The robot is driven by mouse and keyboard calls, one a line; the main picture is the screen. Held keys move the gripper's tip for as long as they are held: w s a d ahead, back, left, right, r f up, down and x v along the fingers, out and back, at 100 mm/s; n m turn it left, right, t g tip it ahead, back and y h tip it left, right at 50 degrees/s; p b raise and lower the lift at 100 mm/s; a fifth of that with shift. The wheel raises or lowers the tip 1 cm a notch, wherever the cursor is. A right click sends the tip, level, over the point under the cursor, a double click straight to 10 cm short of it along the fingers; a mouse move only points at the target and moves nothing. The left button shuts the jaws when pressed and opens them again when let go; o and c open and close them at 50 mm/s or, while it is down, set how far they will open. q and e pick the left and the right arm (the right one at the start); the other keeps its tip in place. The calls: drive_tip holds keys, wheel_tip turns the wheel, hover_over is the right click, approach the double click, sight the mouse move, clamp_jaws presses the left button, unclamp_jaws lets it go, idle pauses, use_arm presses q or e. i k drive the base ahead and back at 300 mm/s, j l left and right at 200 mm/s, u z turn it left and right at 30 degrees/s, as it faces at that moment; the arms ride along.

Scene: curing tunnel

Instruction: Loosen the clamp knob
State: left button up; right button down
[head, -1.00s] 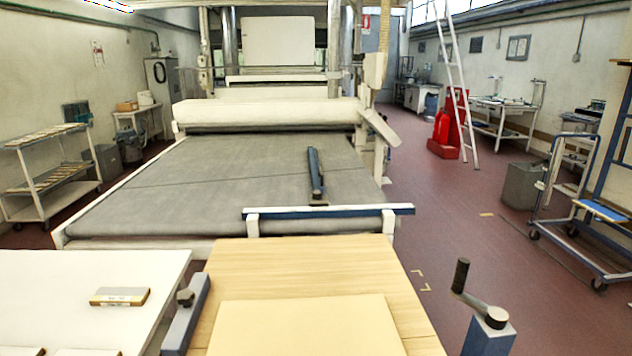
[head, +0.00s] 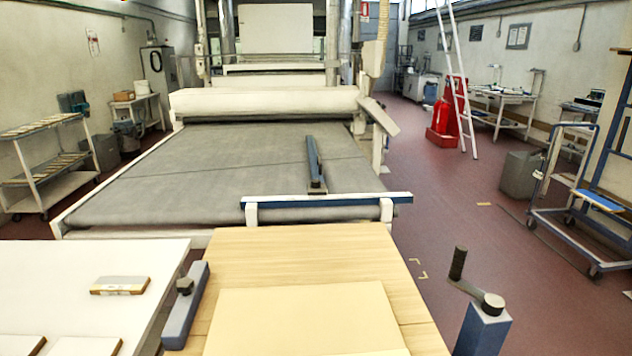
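The bar lies along the left edge of the light wooden table (head: 222,262), beside the white table. A crank handle with a black grip (head: 458,262) stands on a blue post (head: 484,332) at the right of the wooden table. Neither of my grippers shows in the head view. Nothing touches the knob.
A pale board (head: 305,318) lies on the wooden table. A small labelled block (head: 120,285) lies on the white table (head: 60,262). A blue rail (head: 328,201) crosses in front of the grey conveyor belt (head: 225,165).

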sight(315, 183)
drive_tip(key=z, duration=0.55)
drive_tip(key=l+z, duration=0.5)
drive_tip(key=z, duration=0.15)
drive_tip(key=i+l+z, duration=0.15)
drive_tip(key=l, duration=0.25)
drive_tip(key=i+l+z, duration=0.15)
drive_tip(key=i+l, duration=0.15)
drive_tip(key=i+l+z, duration=0.6)
drive_tip(key=i, duration=0.25)
drive_tip(key=i+l+u, duration=0.1)
drive_tip(key=i+u, duration=0.35)
drive_tip(key=i+l+u, duration=0.25)
drive_tip(key=i+u, duration=0.75)
drive_tip(key=u, duration=0.25)
drive_tip(key=i+u, duration=0.25)
drive_tip(key=u, duration=0.15)
drive_tip(key=i+u, duration=0.25)
drive_tip(key=u, duration=0.15)
drive_tip(key=i+l+u, duration=0.2)
drive_tip(key=u, duration=0.2)
drive_tip(key=i+l+u, duration=0.2)
drive_tip(key=u, duration=0.2)
drive_tip(key=i+l+u, duration=0.25)
drive_tip(key=u, duration=0.2)
drive_tip(key=i+l+u, duration=0.1)
drive_tip(key=l+u, duration=0.3)
